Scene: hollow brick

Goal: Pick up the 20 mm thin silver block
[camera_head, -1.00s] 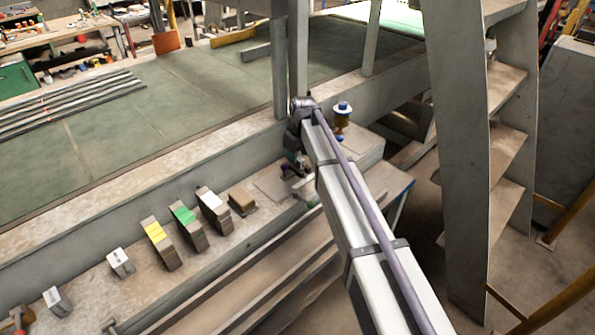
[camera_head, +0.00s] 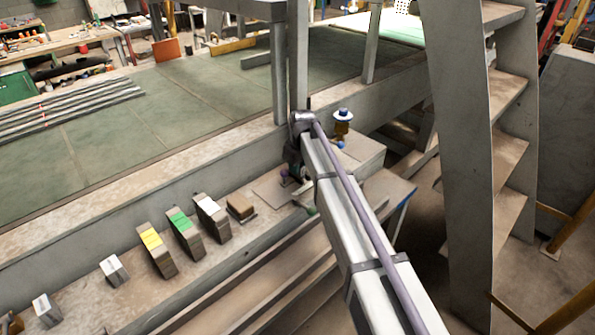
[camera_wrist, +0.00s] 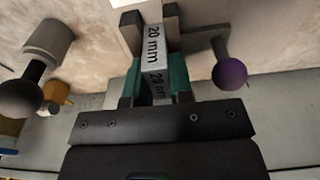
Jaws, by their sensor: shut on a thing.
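The silver block (camera_wrist: 153,48), marked "20 mm" on its faces, sits between the fingers of my gripper (camera_wrist: 151,62) in the wrist view. The teal-padded fingers press on it from both sides. In the head view my gripper (camera_head: 295,176) is low over the far end of the bench, by a thin grey plate (camera_head: 270,189). The block is too small to make out there. I cannot tell whether it is clear of the surface beneath.
A row on the bench holds a brown block (camera_head: 240,206), white-topped (camera_head: 211,216), green-topped (camera_head: 184,234) and yellow-topped (camera_head: 155,249) blocks, and small silver pieces (camera_head: 114,269). A blue-and-gold object (camera_head: 343,122) stands behind my arm. A purple-knobbed pin (camera_wrist: 230,73) is right of the fingers.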

